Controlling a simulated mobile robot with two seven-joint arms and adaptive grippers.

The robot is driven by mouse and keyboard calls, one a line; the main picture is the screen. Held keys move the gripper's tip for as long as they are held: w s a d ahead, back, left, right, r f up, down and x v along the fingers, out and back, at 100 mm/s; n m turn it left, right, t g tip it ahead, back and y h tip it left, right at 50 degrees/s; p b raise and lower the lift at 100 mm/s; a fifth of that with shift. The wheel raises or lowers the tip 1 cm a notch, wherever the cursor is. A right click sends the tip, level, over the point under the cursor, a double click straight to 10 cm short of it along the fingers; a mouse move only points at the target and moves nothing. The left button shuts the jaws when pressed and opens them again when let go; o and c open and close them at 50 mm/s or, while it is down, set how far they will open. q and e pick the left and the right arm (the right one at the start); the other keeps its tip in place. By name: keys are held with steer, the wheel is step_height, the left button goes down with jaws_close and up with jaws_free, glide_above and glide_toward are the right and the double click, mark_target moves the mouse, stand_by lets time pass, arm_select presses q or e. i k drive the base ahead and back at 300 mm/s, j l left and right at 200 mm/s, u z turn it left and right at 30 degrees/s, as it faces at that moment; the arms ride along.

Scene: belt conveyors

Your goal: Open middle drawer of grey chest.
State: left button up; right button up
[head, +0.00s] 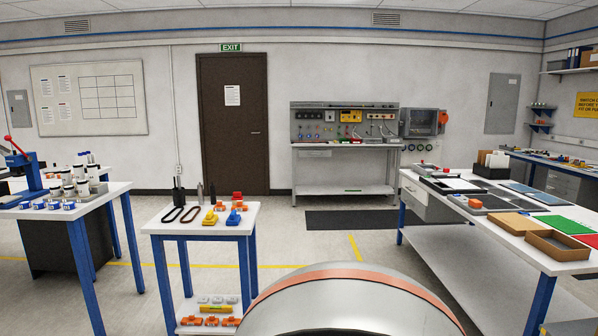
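No chest with a clearly visible middle drawer shows in the head view. A grey drawer unit (565,184) stands under the far right bench, partly hidden by the table in front, and its drawers are too small to tell apart. A single grey drawer (414,203) hangs under the near right table and looks shut. A dark grey cabinet (68,245) stands under the left table, its front not clear. Neither of my grippers is in view.
A small table (160,225) with coloured parts stands ahead to the left. The left table (105,192) and right table (440,212) flank the floor. A workbench (345,145) stands at the back wall by a dark mat (360,219).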

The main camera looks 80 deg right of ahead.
mark_target(569, 196)
steer(key=z, duration=4.15)
steer(key=i+l+z, duration=0.3)
steer(key=l, duration=0.15)
steer(key=i+l+z, duration=0.35)
steer(key=z, duration=0.15)
steer(key=i+l+z, duration=0.55)
steer(key=i+z, duration=0.15)
steer(key=i, duration=2.6)
steer(key=i+u, duration=0.2)
steer(key=i, duration=0.55)
steer(key=i+l+u, duration=0.15)
steer(key=i, duration=0.6)
